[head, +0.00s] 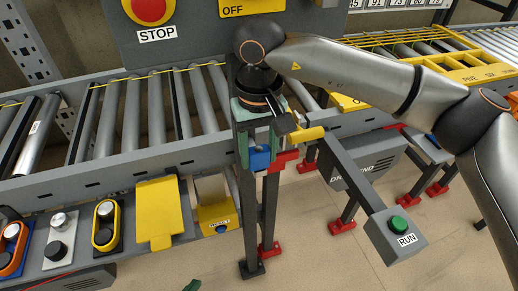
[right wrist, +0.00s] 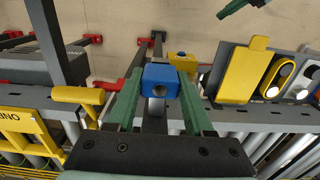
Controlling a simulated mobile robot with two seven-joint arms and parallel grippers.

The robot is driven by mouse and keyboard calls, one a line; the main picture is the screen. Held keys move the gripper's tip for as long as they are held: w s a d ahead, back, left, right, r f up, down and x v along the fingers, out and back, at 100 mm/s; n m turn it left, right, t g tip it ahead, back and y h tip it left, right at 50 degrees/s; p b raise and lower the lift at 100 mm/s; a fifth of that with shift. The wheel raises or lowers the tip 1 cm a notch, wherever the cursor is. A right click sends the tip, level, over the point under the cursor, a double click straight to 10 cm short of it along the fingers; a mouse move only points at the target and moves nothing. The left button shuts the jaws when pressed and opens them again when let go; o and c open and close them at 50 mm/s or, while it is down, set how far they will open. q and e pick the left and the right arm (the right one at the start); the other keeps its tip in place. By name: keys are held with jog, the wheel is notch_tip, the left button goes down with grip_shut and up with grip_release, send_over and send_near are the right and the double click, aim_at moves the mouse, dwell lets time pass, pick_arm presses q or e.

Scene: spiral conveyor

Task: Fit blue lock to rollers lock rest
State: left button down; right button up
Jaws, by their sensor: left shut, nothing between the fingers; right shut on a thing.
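The blue lock (head: 260,158) is a small blue block with a round hole in its face, seen clearly in the right wrist view (right wrist: 160,72). My right gripper (head: 259,152) has green fingers, one on each side of the lock, and is shut on it. It points down at the conveyor's front edge, above a dark upright post. A red block (head: 282,161) is just right of the lock; I cannot tell whether they touch. I cannot make out the rollers lock rest for sure. Only a green tip of my left gripper (head: 192,286) shows at the bottom edge, away from the lock.
A yellow handle (head: 307,134) and an arm with a green RUN button (head: 399,224) are close on the right. A yellow plate (head: 160,211) and black-and-yellow switches (head: 106,226) are on the left. Rollers (head: 147,108) lie behind. A red STOP button (head: 150,8) is above.

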aim_at(259, 151)
jog(key=shift+f, duration=0.25)
jog(key=o, duration=1.2)
notch_tip(259, 151, up, 13)
jog(key=shift+f, duration=0.2)
